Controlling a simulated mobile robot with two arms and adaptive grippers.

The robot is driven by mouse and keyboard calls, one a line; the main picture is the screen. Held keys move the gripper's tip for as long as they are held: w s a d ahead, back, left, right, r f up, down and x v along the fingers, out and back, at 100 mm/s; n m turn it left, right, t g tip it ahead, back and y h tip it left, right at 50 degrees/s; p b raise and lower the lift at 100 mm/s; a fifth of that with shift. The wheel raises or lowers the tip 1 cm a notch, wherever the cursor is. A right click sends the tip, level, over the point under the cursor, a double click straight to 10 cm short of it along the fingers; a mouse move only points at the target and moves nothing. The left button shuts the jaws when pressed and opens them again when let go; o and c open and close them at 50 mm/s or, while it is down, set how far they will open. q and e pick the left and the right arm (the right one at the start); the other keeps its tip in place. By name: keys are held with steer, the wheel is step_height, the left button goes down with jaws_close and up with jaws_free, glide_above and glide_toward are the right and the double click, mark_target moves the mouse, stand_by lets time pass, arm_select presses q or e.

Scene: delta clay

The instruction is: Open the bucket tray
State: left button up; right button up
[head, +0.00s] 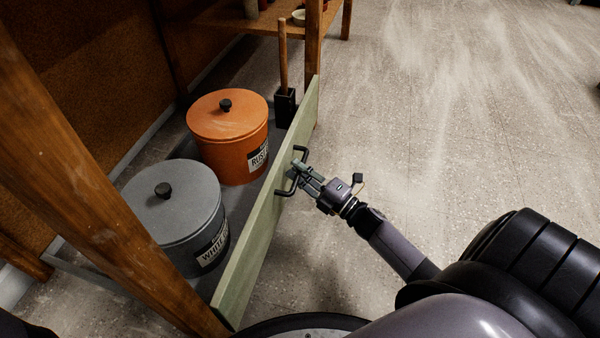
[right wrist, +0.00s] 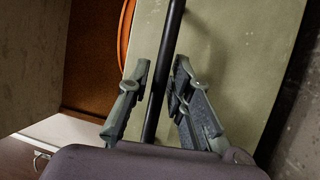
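The bucket tray has a pale green front panel (head: 245,262) with a black bar handle (head: 284,192) on its outer face. The panel stands about in line with the wooden posts. On the tray stand an orange lidded bucket (head: 228,118) and a grey lidded bucket (head: 172,205). My right gripper (head: 298,173) is at the handle. In the right wrist view the black handle bar (right wrist: 174,30) runs between the two fingers of my right gripper (right wrist: 162,78), with a gap visible on both sides. My left gripper is not in view.
A wooden post (head: 90,180) rises at the near left end of the panel, another (head: 313,45) at the far end. A black holder (head: 285,108) with a wooden stick stands behind the panel. The floor (head: 470,110) to the right is clear.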

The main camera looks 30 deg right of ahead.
steer(key=shift+c, duration=0.6)
jaws_close()
